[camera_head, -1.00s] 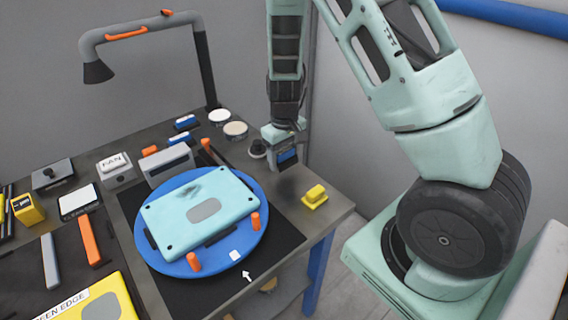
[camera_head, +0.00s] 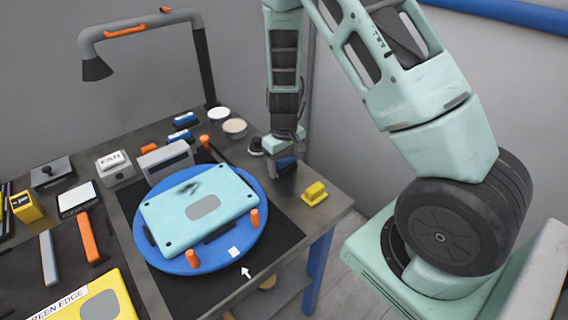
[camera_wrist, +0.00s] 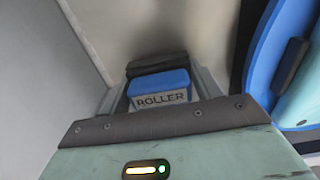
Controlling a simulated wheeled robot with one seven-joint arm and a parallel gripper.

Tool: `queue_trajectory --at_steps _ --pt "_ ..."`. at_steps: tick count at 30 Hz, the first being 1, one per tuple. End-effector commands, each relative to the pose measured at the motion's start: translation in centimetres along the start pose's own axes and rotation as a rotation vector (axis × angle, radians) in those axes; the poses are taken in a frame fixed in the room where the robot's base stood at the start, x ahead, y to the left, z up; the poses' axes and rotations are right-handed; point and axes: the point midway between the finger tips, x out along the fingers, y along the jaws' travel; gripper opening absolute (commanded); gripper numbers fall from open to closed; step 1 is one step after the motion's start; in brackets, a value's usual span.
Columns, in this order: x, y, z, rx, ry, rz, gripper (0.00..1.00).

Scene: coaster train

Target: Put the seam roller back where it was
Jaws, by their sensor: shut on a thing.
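The seam roller (camera_wrist: 160,82) shows in the wrist view as a blue-topped block with a ROLLER label and a dark part beyond it. My gripper (camera_head: 285,166) is shut on it, with a grey finger on either side. In the head view the roller's blue handle (camera_head: 287,162) shows between the fingers, at the table's back right corner. The roller's lower part is mostly hidden, and I cannot tell whether it touches the table top.
A yellow block (camera_head: 314,193) sits just right of my gripper. A black knob-like piece (camera_head: 255,147) stands close on its left. The blue turntable (camera_head: 152,249) bears a pale teal panel (camera_head: 180,221). A grey wall rises behind the table.

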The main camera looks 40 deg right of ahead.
Motion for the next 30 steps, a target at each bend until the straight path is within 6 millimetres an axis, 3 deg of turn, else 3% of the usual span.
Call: queue_trajectory --at_steps 1,2,4,17,22,30 --pt "0.6 -0.1 0.3 0.000 -0.010 0.000 0.35" --pt "0.7 -0.1 0.4 0.000 -0.011 0.000 0.69" --pt "0.7 -0.1 0.4 0.000 -0.012 0.000 0.85" --pt "-0.3 -0.1 0.2 -0.001 -0.008 -0.001 0.85" --pt "-2.6 -0.1 0.1 -0.004 -0.002 0.000 0.85" --pt "-8.7 -0.1 0.0 -0.003 0.000 -0.001 0.85"
